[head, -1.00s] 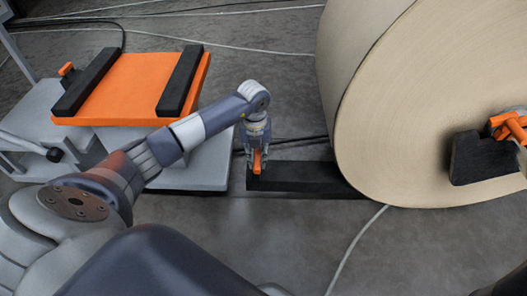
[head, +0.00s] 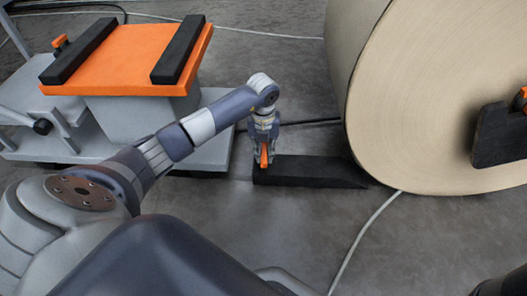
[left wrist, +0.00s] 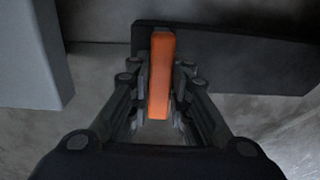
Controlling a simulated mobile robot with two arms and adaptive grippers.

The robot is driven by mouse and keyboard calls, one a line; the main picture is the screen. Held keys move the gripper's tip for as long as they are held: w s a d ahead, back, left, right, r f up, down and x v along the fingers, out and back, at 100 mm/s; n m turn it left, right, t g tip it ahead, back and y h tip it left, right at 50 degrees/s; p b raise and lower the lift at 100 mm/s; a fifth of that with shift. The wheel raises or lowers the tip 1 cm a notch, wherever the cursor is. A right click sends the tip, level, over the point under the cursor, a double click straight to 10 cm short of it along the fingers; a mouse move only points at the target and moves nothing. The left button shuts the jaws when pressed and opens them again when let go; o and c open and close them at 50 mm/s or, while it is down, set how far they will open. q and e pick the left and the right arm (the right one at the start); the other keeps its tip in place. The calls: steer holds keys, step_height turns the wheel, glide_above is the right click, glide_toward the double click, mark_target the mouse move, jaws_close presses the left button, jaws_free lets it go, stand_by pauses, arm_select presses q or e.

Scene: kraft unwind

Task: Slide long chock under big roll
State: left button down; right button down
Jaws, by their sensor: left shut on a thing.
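The big roll (head: 430,100) of tan paper stands on its curved side on the floor at the right of the head view. The long chock (head: 315,173) is a dark wedge lying on the floor, its thin end pointing right, at the roll's lower left edge. Whether its tip touches the roll I cannot tell. The chock also shows in the left wrist view (left wrist: 240,60). My left gripper (head: 264,158) is shut on the chock's orange handle (left wrist: 160,75) at its left end.
A grey cart with an orange top (head: 130,58) and two black bars stands at the left, close to my left arm. A black block (head: 500,135) with an orange handle is by the roll's face. A pale cable (head: 360,240) crosses the floor; open floor lies in front.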

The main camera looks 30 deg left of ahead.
arm_select(q)
steer(key=shift+w+d+f, duration=0.1)
steer(key=shift+d+f, duration=0.05)
steer(key=shift+f, duration=0.25)
steer(key=shift+w+d+r, duration=0.2)
steer(key=shift+w+d, duration=0.35)
steer(key=shift+d, duration=0.35)
steer(key=shift+w+d+f, duration=0.1)
steer(key=shift+w+d, duration=0.65)
steer(key=shift+d, duration=0.5)
steer(key=shift+w+d+r, duration=0.1)
steer(key=shift+w+d, duration=0.7)
steer(key=shift+d, duration=0.4)
steer(key=shift+w+d+f, duration=0.1)
steer(key=shift+w+d, duration=0.65)
steer(key=shift+d, duration=0.65)
